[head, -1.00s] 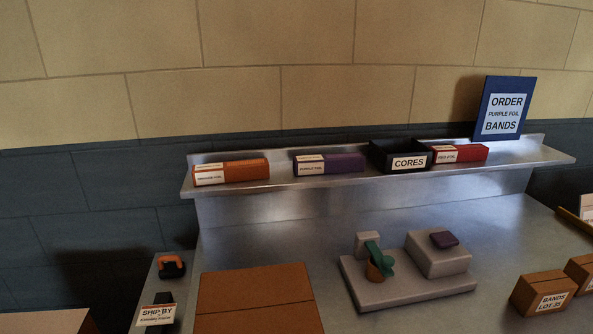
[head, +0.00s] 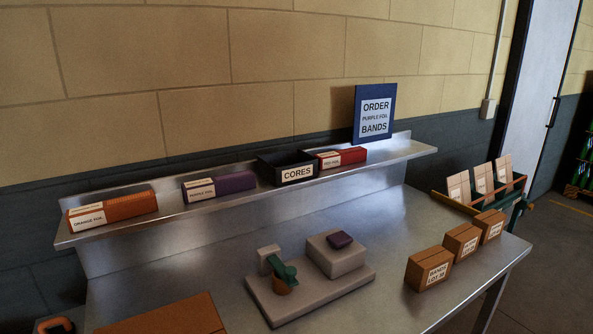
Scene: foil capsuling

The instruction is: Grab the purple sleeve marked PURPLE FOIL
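The purple sleeve (head: 219,186) marked PURPLE FOIL lies on the raised metal shelf (head: 165,216), a box-like sleeve with a white label at its left end. It sits between the orange sleeve (head: 112,210) marked ORANGE FOIL and the black CORES bin (head: 288,167). A red sleeve (head: 342,158) lies right of the bin. A blue sign (head: 375,114) behind the shelf reads ORDER PURPLE FOIL BANDS. Neither of my grippers shows in the head view.
A grey device (head: 310,290) with a green and orange part and a purple block stands on the metal table. Several brown boxes (head: 430,269) line the right side. A brown carton (head: 165,316) is at the front left. A rack with cartons (head: 482,180) stands beyond the table's right end.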

